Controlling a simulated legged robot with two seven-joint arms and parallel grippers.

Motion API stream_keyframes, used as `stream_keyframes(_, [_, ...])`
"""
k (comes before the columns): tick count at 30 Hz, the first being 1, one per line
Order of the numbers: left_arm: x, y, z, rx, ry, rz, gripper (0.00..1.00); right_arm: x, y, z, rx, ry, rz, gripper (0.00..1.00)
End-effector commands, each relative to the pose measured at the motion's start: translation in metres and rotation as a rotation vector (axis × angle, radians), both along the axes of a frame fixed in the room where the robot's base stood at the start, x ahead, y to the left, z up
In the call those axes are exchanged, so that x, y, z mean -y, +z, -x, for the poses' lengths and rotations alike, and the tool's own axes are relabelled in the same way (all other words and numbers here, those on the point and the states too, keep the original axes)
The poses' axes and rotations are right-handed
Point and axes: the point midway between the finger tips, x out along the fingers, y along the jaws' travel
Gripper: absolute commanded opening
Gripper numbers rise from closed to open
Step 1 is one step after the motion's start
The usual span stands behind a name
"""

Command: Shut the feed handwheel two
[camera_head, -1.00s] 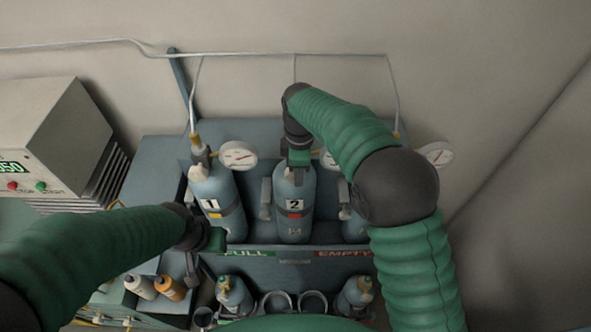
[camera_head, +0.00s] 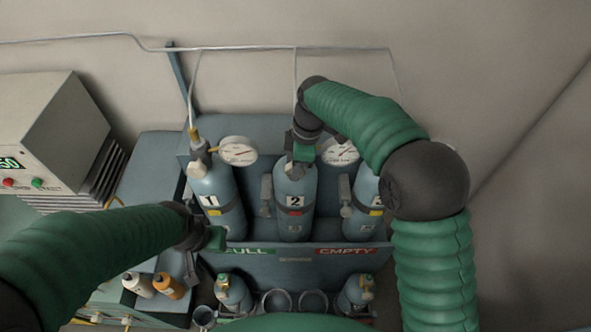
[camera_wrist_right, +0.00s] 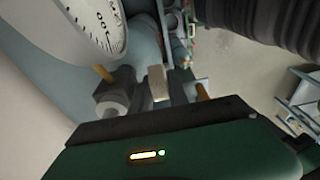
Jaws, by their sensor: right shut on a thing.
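Cylinder 2 (camera_head: 293,203), blue-grey with a "2" label, stands upright in the middle of the rack. My right gripper (camera_head: 300,160) is at its valve top, shut on feed handwheel two, which is mostly hidden by the gripper in the head view. In the right wrist view my right gripper (camera_wrist_right: 157,90) has a small pale block between its dark fingers; the wheel's outline is not clear. A pressure gauge (camera_wrist_right: 85,22) is close beside the fingers there. My left gripper (camera_head: 215,238) is in front of cylinder 1, low on the left; its jaws are not clear.
Cylinder 1 (camera_head: 218,200) with its gauge (camera_head: 238,151) stands left of cylinder 2. A third cylinder (camera_head: 367,195) stands on the right, partly behind my right arm. FULL and EMPTY labels mark the rack's front. Small cylinders (camera_head: 233,293) stand below. A control box (camera_head: 60,125) is at left.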

Motion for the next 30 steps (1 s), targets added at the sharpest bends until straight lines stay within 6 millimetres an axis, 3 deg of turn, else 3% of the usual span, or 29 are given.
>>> stream_keyframes(1, [0.0,-0.017,0.0,0.0,0.0,0.0,0.36,0.002,-0.007,-0.002,0.007,-0.009,-0.063,0.0])
stream_keyframes(7, [0.0,-0.048,0.0,-0.001,0.0,0.0,0.36,0.004,-0.007,-0.003,0.009,-0.008,-0.265,0.0])
stream_keyframes(20, [0.0,-0.052,0.0,0.0,0.0,0.0,0.36,0.004,0.001,-0.002,0.008,-0.002,-0.335,0.0])
stream_keyframes(21, [0.0,-0.052,0.0,0.0,0.0,0.0,0.36,0.004,0.001,-0.002,0.008,-0.002,-0.335,0.23])
stream_keyframes(22, [0.0,-0.052,0.0,0.0,0.0,0.0,0.36,0.004,0.001,-0.002,0.008,-0.002,-0.335,0.27])
stream_keyframes(30, [0.0,-0.052,0.0,0.0,0.0,0.0,0.36,0.004,0.0,-0.001,0.006,-0.002,-0.333,0.29])
